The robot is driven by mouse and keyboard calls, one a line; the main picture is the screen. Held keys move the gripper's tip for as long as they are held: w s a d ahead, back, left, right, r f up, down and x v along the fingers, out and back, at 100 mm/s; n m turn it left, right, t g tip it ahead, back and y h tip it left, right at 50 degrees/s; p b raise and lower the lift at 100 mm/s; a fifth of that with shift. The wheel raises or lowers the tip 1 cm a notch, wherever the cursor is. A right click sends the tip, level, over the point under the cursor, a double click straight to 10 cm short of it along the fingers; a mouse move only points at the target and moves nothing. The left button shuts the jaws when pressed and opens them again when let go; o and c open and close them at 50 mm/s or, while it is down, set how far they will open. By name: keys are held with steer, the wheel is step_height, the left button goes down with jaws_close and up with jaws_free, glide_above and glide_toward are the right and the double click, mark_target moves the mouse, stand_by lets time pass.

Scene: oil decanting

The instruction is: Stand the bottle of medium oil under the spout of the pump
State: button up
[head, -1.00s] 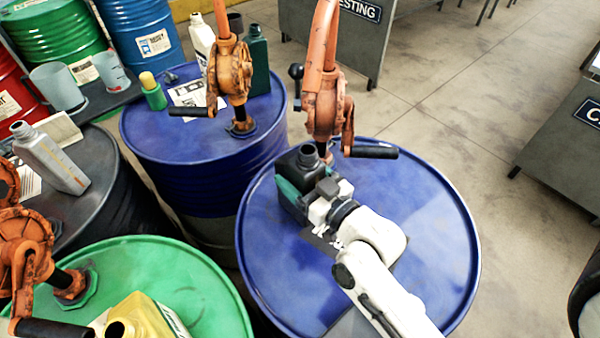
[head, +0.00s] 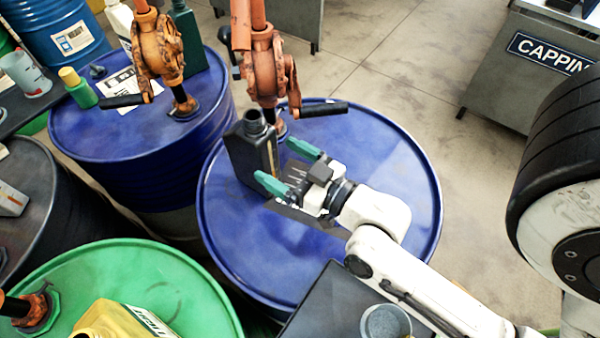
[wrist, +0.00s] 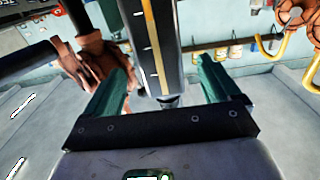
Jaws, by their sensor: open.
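A dark grey bottle (head: 250,155) with an open neck stands upright on the blue drum (head: 335,245), close beside the orange pump (head: 262,65). Its mouth is below and slightly left of the pump body; I cannot tell whether it is exactly under the spout. My gripper (head: 275,158) is open, its green fingers spread to the right of the bottle in the head view. In the wrist view the bottle (wrist: 158,40), with a yellow stripe, shows beyond and between the open fingers (wrist: 164,75). The label's words are not readable.
A second blue drum (head: 80,135) behind carries another orange pump (head: 158,50), bottles and a green bottle with a yellow cap (head: 77,88). A green drum (head: 190,290) with a yellow can (head: 120,322) is at front left. Floor at right is free before a capping bench (head: 535,70).

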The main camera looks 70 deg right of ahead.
steer(key=shift+s+a+b, duration=0.2)
steer(key=shift+s, duration=0.8)
steer(key=shift+s+a+b, duration=0.2)
steer(key=shift+s, duration=0.75)
